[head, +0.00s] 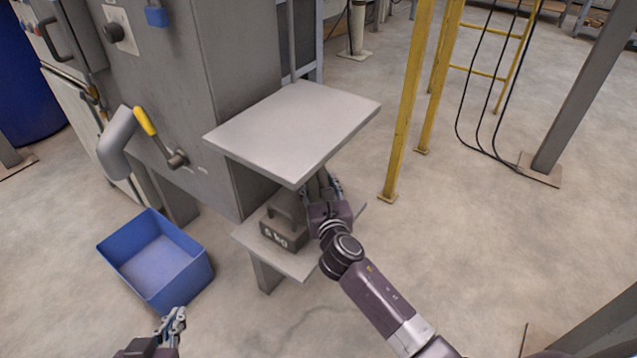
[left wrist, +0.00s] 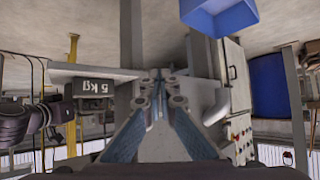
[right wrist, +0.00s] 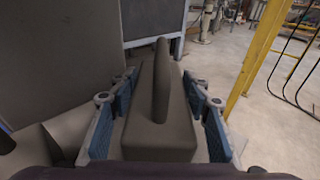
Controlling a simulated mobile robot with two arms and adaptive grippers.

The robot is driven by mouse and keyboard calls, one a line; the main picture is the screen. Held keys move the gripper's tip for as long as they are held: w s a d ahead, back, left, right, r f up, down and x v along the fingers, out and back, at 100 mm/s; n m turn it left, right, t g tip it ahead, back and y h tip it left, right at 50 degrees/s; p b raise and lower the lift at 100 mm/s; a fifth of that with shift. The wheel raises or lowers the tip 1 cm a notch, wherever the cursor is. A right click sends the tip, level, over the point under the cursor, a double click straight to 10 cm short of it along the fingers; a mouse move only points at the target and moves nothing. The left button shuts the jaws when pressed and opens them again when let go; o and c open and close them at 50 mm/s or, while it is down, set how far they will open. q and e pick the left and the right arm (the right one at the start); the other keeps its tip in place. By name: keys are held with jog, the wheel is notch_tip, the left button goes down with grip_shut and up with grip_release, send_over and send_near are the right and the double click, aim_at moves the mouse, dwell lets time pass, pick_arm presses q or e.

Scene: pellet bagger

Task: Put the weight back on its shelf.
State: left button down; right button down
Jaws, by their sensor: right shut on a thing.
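My right gripper (head: 325,188) reaches in under the upper plate and is shut on a grey weight. In the right wrist view this weight (right wrist: 158,115) with its upright handle sits between the two finger pads. In the head view it is mostly hidden by the plate and my gripper, and I cannot tell if it touches the lower shelf (head: 270,247). Another dark weight marked 5 kg (head: 285,229) stands on that shelf, left of my right gripper; it also shows in the left wrist view (left wrist: 92,88). My left gripper (head: 176,320) is shut and empty, low at the front.
The pale upper plate (head: 295,125) overhangs the lower shelf. A blue bin (head: 155,255) sits on the floor at left, beside the grey cabinet (head: 190,90) with its yellow-handled valve (head: 147,121). A yellow post (head: 405,110) stands at right. Open floor lies to the right.

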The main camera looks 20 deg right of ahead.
jog(key=c, duration=1)
grip_release()
jog(key=shift+c, duration=0.2)
pick_arm(q)
jog(key=shift+s, duration=0.1)
pick_arm(e)
jog(key=shift+s+r, duration=0.1)
